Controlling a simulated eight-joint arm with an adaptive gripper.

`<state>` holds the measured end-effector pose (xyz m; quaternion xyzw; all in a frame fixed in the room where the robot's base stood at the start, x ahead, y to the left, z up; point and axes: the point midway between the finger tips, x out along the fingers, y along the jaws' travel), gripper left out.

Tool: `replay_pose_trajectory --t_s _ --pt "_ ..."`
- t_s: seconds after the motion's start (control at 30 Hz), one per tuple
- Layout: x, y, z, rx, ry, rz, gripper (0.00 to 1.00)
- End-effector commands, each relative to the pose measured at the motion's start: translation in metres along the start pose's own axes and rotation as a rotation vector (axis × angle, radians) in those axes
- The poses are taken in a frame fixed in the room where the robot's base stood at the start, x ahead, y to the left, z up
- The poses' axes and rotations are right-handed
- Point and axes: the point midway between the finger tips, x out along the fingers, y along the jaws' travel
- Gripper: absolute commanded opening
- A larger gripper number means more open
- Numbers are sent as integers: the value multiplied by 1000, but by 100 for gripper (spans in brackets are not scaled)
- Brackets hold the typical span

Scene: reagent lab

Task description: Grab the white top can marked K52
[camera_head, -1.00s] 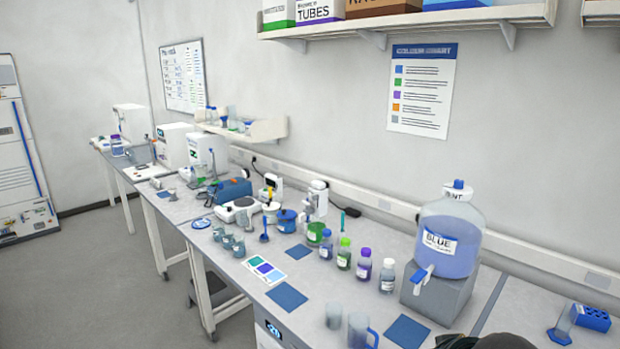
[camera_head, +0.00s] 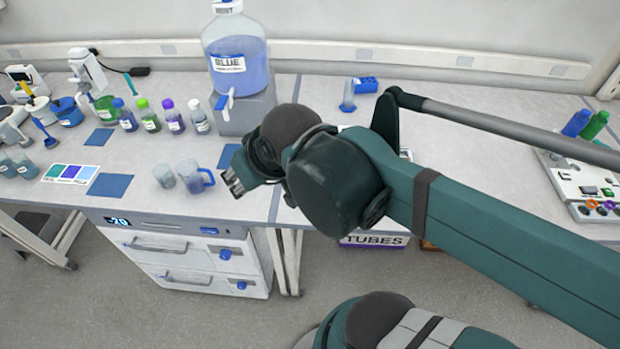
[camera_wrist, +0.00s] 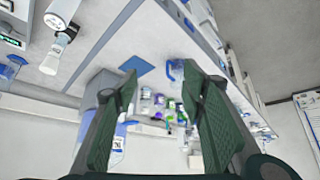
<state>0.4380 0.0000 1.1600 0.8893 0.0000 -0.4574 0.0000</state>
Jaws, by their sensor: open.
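A small clear bottle with a white top (camera_head: 197,115) stands at the right end of a row of bottles on the bench, beside the dispenser stand. Its label is too small to read, so I cannot confirm K52. My gripper (camera_head: 232,184) is above the bench's front area, right of the blue-handled mug and apart from the bottle. In the wrist view my gripper (camera_wrist: 160,82) has its two fingers wide apart with nothing held between them. Small bottles show between the fingers there, but I cannot tell which is the white-topped one.
A purple-capped bottle (camera_head: 172,115) stands just left of the white-topped one. The blue dispenser (camera_head: 236,55) sits on a grey stand (camera_head: 245,112) to its right. A blue-handled mug (camera_head: 192,178) and a clear beaker (camera_head: 164,176) stand in front. A blue pad (camera_head: 110,185) lies left.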

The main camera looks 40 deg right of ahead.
Motion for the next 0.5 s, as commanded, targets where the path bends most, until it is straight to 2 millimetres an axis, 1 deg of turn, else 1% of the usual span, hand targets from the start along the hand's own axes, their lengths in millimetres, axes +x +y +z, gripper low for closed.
replay_pose_trajectory --t_s 0.27,0.5 --pt "2 5 -2 -32 -14 6 41" --pt "12 22 -4 -155 -72 22 41"
